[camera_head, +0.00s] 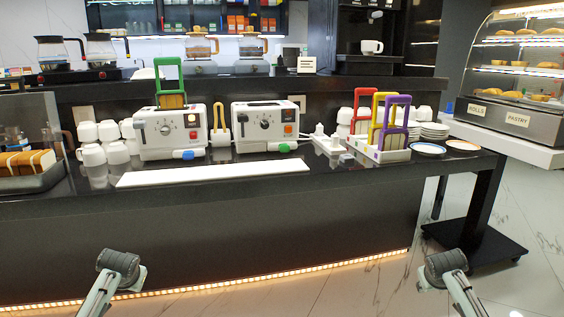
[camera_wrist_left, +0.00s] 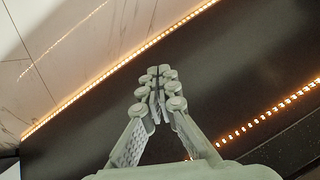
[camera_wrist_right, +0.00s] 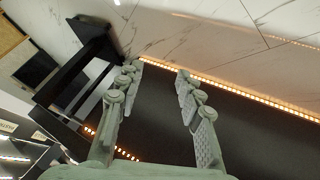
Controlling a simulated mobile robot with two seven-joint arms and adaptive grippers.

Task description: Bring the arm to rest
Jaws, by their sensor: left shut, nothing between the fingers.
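My left gripper (camera_wrist_left: 158,76) shows in the left wrist view with its fingertips together and nothing between them. My right gripper (camera_wrist_right: 158,70) shows in the right wrist view with its fingers apart and the gap empty. Both are clear of any object, in front of the dark counter front. In the head view my left arm (camera_head: 118,268) is low at the left and my right arm (camera_head: 444,270) is low at the right, both below the counter top. The head view does not clearly show the fingers of either gripper.
The black counter (camera_head: 330,182) carries two white toasters (camera_head: 170,145) (camera_head: 265,130), a white board (camera_head: 215,172), mugs (camera_head: 90,152) and a rack with coloured handles (camera_head: 380,150). A pastry case (camera_head: 510,75) stands at the right. The floor (camera_head: 530,220) in front is free.

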